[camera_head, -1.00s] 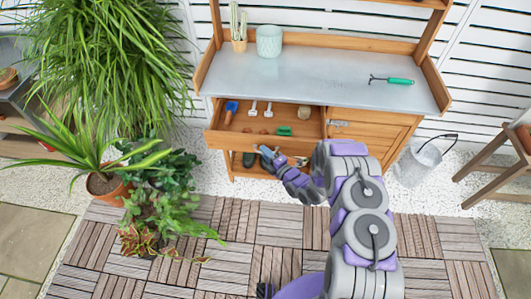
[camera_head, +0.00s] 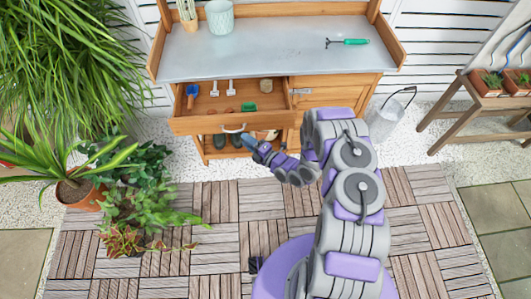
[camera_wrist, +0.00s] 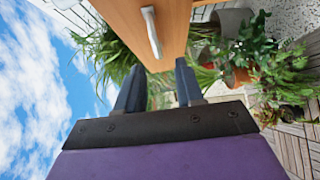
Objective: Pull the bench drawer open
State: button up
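The wooden bench drawer (camera_head: 200,126) is pulled out from under the bench top, and its inside shows. Its pale curved handle (camera_head: 234,129) is on the drawer front and shows in the wrist view (camera_wrist: 152,32). My gripper (camera_head: 248,144) is just in front of the drawer front, right of and below the handle in the head view. In the wrist view my gripper's two dark fingers (camera_wrist: 158,82) are apart with nothing between them. The handle lies beyond the fingertips, apart from them.
The drawer holds a blue scoop (camera_head: 192,92), white-handled tools and a green item (camera_head: 249,106). Dark boots stand on the shelf below. A watering can (camera_head: 386,118) is to the right, potted plants (camera_head: 150,205) to the left. The deck in front is mostly clear.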

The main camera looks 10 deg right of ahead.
jog(key=v, duration=0.9)
jog(key=shift+s+d, duration=0.2)
jog(key=shift+s, duration=0.05)
jog(key=shift+f, duration=0.1)
